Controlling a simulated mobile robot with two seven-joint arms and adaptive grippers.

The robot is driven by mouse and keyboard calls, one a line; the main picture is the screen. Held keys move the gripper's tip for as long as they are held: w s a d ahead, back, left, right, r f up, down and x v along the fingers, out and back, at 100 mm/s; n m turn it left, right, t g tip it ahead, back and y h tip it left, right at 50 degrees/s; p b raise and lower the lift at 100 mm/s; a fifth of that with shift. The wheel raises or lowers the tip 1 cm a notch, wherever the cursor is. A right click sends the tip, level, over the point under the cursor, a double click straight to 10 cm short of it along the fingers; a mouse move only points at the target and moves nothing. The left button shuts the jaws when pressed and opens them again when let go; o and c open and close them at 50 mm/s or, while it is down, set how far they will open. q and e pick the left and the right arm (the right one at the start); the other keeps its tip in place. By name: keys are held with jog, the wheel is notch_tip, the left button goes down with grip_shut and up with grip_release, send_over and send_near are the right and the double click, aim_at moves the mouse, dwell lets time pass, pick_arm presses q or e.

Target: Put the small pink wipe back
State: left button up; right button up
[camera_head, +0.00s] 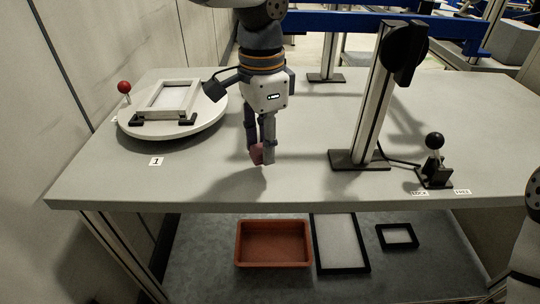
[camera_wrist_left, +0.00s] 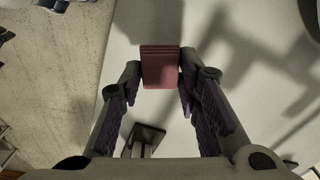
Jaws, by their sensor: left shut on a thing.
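My left gripper (camera_head: 262,152) points down over the middle of the grey table (camera_head: 290,185). It is shut on a small pink wipe (camera_head: 256,154), which shows between the fingertips. In the left wrist view the wipe (camera_wrist_left: 161,67) is a reddish pink block held between the two dark fingers of the gripper (camera_wrist_left: 161,80). The wipe looks close above the table top; I cannot tell whether it touches it. My right gripper is not in view; only part of my arm shows at the right edge.
A round white turntable (camera_head: 205,122) with a frame and red knob (camera_head: 124,87) stands at the left. A post (camera_head: 372,110) and a black-knobbed lever (camera_head: 434,160) stand at the right. Below are an orange tray (camera_head: 273,264), a large black frame (camera_head: 366,268) and a small one (camera_head: 413,243).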

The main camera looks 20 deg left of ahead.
aim_at(269, 171)
pick_arm(q)
jog(key=shift+w+d+f, duration=0.15)
jog(key=shift+w+f, duration=0.1)
jog(key=shift+f, duration=0.2)
jog(key=shift+w+d+f, duration=0.1)
jog(key=shift+w+f, duration=0.05)
jog(key=shift+f, duration=0.7)
jog(key=shift+w+d+f, duration=0.1)
jog(key=shift+w+f, duration=0.05)
jog(key=shift+f, duration=0.7)
jog(key=shift+f, duration=0.15)
jog(key=o, duration=1.1)
notch_tip(269, 171, up, 12)
jog(key=shift+r, duration=0.2)
